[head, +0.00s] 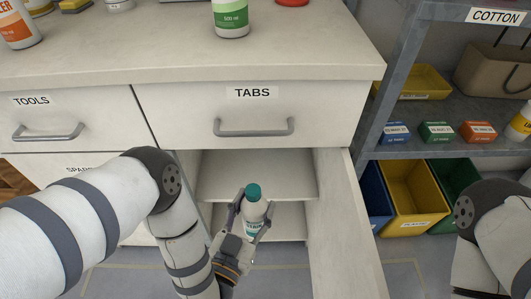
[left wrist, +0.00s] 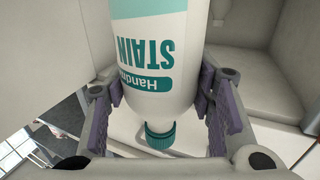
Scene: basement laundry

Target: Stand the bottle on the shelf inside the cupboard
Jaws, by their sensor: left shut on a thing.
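A white bottle (head: 255,211) with a teal cap is held upright, tilted slightly, in front of the open cupboard. My left gripper (head: 250,216) is shut on its body, one finger on each side. In the left wrist view the bottle (left wrist: 150,55), labelled "STAIN", appears cap-down between the purple finger pads. The cupboard is under the "TABS" drawer. Its shelf (head: 287,188) looks bare where visible and lies behind the bottle. I cannot tell whether the bottle is past the cupboard's front edge. My right arm shows at the right edge; its gripper is out of view.
The cupboard door (head: 343,235) stands open on the right. The "TABS" drawer (head: 250,112) is shut above the opening, below the countertop (head: 150,52). Colored bins (head: 408,195) and a metal shelf rack (head: 440,106) stand at right.

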